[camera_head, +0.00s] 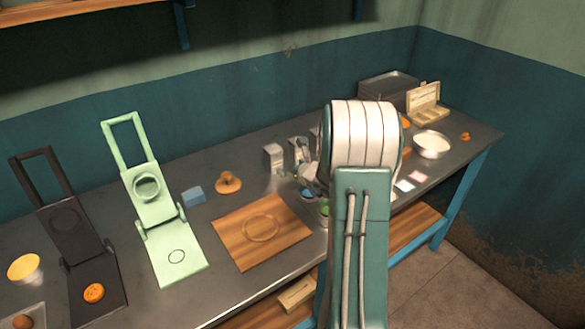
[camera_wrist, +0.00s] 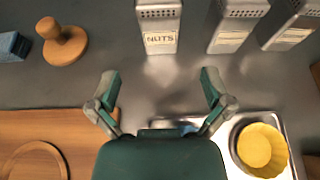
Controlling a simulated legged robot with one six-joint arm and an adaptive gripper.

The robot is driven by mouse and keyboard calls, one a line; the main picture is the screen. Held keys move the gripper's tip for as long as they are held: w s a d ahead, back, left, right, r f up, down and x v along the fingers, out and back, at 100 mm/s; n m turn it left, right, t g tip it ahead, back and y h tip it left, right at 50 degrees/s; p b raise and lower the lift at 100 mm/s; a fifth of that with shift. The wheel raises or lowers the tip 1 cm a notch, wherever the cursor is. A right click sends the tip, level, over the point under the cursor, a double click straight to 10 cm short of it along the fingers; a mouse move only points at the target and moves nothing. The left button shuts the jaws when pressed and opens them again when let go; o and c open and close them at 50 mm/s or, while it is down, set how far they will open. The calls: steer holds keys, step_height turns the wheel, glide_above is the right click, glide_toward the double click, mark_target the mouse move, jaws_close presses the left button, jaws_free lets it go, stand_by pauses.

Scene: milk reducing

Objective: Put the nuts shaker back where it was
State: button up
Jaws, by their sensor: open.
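The nuts shaker (camera_wrist: 160,28) is a grey metal box with a perforated top and a "NUTS" label. It stands on the counter at the top middle of the wrist view, leftmost of a row of shakers; in the head view it is the left grey box (camera_head: 273,158). My gripper (camera_wrist: 160,88) is open and empty. Its fingers are spread on either side of the shaker's line, with a clear gap of bare counter between them and the shaker. In the head view my arm hides much of the gripper.
Two other shakers (camera_wrist: 238,25) (camera_wrist: 290,30) stand to the right. A wooden press (camera_wrist: 64,42) and a blue block (camera_wrist: 12,46) lie left. A wooden board (camera_wrist: 50,140) is lower left. A metal tray (camera_wrist: 221,132) with a yellow-filled bowl (camera_wrist: 262,148) is lower right.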

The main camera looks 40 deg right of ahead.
steer(key=shift+s+a+r, duration=0.15)
steer(key=shift+s+r, duration=0.2)
steer(key=shift+s, duration=0.25)
steer(key=s+a+r+n+g+y, duration=0.2)
steer(key=s+a+r+n, duration=0.15)
steer(key=a+n, duration=0.4)
steer(key=s+a+r+n+g+y, duration=0.1)
steer(key=s+a+r+n+y, duration=0.3)
steer(key=a, duration=0.6)
steer(key=a+r+n+g+y, duration=0.1)
steer(key=a+r+n+g, duration=0.1)
steer(key=a+r+n, duration=0.55)
steer(key=s+a+n+g+h, duration=0.1)
steer(key=s+a+n+g, duration=0.2)
steer(key=s+a+n, duration=0.6)
steer(key=s+d+n+h, duration=0.3)
steer(key=s+n+h, duration=0.2)
steer(key=s+n, duration=0.3)
steer(key=s, duration=0.4)
steer(key=shift+s+d+r+n, duration=0.15)
steer(key=shift+r+n, duration=0.15)
steer(key=shift+n, duration=0.1)
